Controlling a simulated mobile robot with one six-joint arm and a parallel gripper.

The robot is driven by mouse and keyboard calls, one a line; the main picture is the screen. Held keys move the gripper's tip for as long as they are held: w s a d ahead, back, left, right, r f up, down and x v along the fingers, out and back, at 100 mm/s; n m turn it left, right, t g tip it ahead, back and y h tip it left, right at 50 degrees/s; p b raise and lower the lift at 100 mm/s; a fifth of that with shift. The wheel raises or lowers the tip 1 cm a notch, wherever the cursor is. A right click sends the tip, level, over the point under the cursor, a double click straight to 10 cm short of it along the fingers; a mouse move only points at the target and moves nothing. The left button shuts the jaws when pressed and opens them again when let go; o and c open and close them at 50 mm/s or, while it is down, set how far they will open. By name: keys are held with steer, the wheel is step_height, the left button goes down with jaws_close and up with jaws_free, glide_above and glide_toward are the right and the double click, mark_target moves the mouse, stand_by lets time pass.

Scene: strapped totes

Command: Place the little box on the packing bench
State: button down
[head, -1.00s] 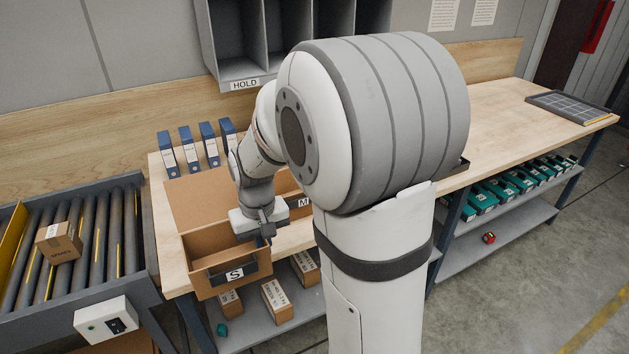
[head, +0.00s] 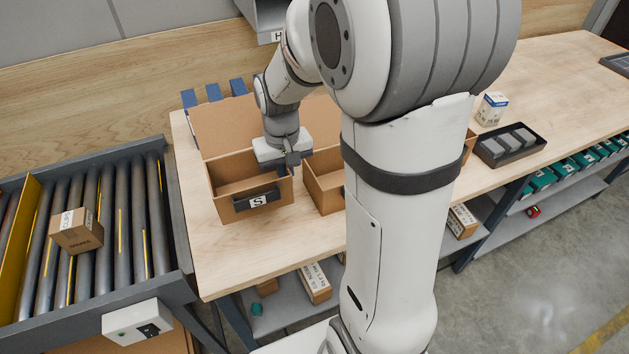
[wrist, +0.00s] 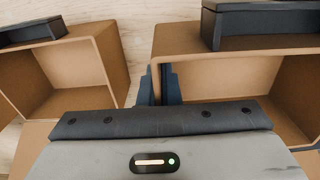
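The little box is a small open tan tote (head: 229,204) with a black front plate marked S. In the wrist view the dark fingers (wrist: 160,85) straddle the left wall of the S tote (wrist: 215,78), close on both sides. Another open tan tote (head: 325,190) stands beside it, partly hidden by my arm; it also shows in the wrist view (wrist: 113,60).
A roller conveyor (head: 117,215) with a carton (head: 77,231) stands at the left. Blue binders (head: 213,92) are behind the boxes. A black tray (head: 510,146) and a white-blue box (head: 491,108) are further right. The bench's front left strip is clear.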

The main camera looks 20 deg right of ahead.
step_height(320, 180, down, 6)
steer(key=shift+a+r, duration=0.1)
steer(key=shift+r, duration=0.15)
steer(key=shift+s+f+p, duration=0.1)
steer(key=shift+f+p, duration=0.2)
steer(key=shift+f, duration=1.6)
steer(key=shift+f, duration=0.15)
steer(key=c, duration=1.6)
jaws_free()
steer(key=shift+c, duration=0.2)
